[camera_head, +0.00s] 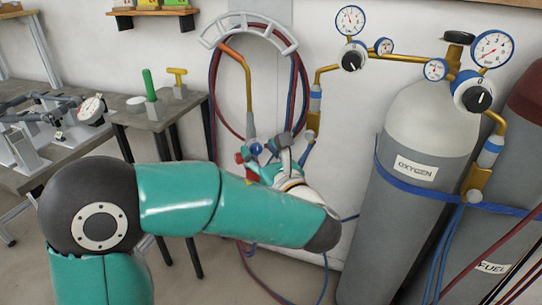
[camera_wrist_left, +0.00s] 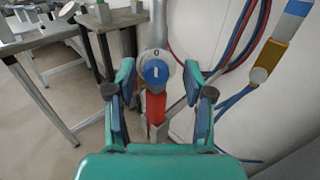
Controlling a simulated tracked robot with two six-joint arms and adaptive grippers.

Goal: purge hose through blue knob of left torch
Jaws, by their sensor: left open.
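The left torch (camera_head: 250,123) hangs upright at the wall, with a brass tube and a grey body. My left gripper (camera_head: 268,157) is at the torch. Its open fingers (camera_wrist_left: 162,92) stand on either side of the knob, with a visible gap on both sides. My right gripper is not in view.
Red and blue hoses (camera_head: 298,85) loop from a white holder (camera_head: 248,32). The oxygen cylinder (camera_head: 415,140) with gauges stands at right, beside the fuel cylinder (camera_head: 527,115). A grey table (camera_head: 155,116) stands at left.

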